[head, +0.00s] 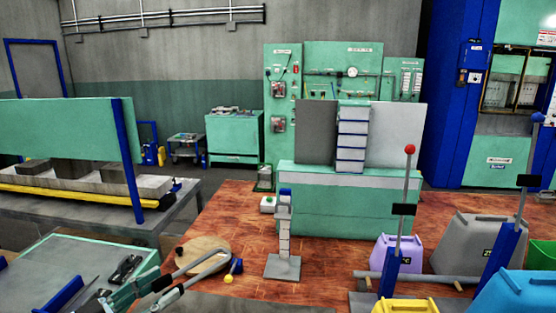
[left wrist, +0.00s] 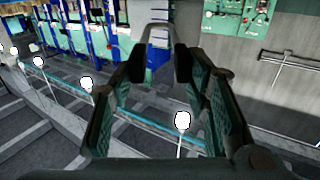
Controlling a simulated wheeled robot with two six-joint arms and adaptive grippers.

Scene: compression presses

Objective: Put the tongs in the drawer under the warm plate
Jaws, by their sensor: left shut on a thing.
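The grey metal tongs (head: 188,265) show in the head view at the lower left, their bent bow in front of a round wooden board. My left gripper (head: 155,286) comes in from the lower left and is shut on the tongs. In the left wrist view the tongs' U-shaped bow (left wrist: 158,34) stands out beyond the dark fingertips of my left gripper (left wrist: 156,62). I cannot pick out the warm plate or its drawer for sure. My right gripper is not in view.
The round wooden board (head: 197,247) lies on the red-brown bench (head: 330,275). A small grey stand (head: 283,266) rises right of it. Two levers, one red-knobbed (head: 409,150), and coloured bins (head: 397,256) fill the right. A green-edged table (head: 60,262) stands at the left.

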